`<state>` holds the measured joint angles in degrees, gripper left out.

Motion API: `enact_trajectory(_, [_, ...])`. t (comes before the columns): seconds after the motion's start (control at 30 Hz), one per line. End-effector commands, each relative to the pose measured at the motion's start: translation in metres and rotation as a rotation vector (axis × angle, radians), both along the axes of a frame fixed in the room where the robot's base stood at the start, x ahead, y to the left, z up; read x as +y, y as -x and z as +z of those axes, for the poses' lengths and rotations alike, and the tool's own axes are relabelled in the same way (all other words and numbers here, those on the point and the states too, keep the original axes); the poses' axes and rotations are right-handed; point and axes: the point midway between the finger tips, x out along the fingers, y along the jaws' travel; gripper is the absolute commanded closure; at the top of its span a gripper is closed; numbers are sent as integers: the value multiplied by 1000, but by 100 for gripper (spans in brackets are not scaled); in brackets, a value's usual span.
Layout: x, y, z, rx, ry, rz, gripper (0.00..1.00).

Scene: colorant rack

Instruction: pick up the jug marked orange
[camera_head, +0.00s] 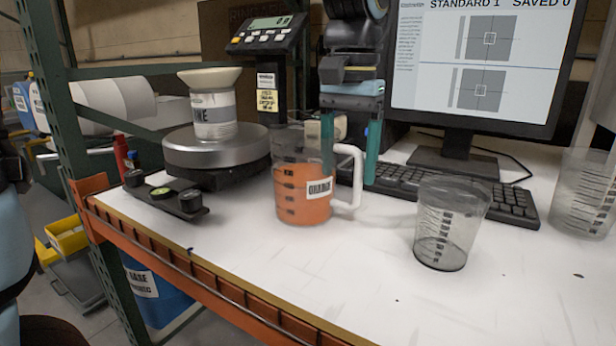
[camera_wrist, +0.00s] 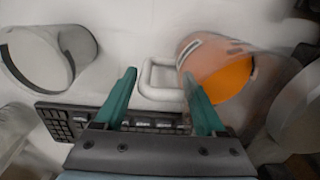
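The jug marked orange (camera_head: 303,190) stands upright on the white bench, clear-walled, with orange liquid inside and a label facing forward. Its white handle (camera_head: 357,190) points right. My gripper (camera_head: 349,172) is open above the handle, fingers pointing down. One teal finger overlaps the jug's right wall in the picture, and the other is just right of the handle. In the wrist view the jug (camera_wrist: 222,75) is at upper right. The handle (camera_wrist: 150,82) shows between the two open fingers (camera_wrist: 160,78). I see no contact with the handle.
An empty clear measuring cup (camera_head: 450,225) stands to the right. A keyboard (camera_head: 420,187) and monitor (camera_head: 475,60) are behind. A scale (camera_head: 215,148) with a white tub (camera_head: 213,112) stands at left. The bench front is mostly clear.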

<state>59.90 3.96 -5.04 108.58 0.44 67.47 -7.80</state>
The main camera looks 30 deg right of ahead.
Motion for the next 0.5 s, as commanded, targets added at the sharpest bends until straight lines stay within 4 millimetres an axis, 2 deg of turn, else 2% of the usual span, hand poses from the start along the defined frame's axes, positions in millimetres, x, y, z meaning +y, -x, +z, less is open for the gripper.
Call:
enact_trajectory(0.07, [0,0,0,1,1,0,40])
enact_trajectory(0.5, [0,1,0,1,1,0,90])
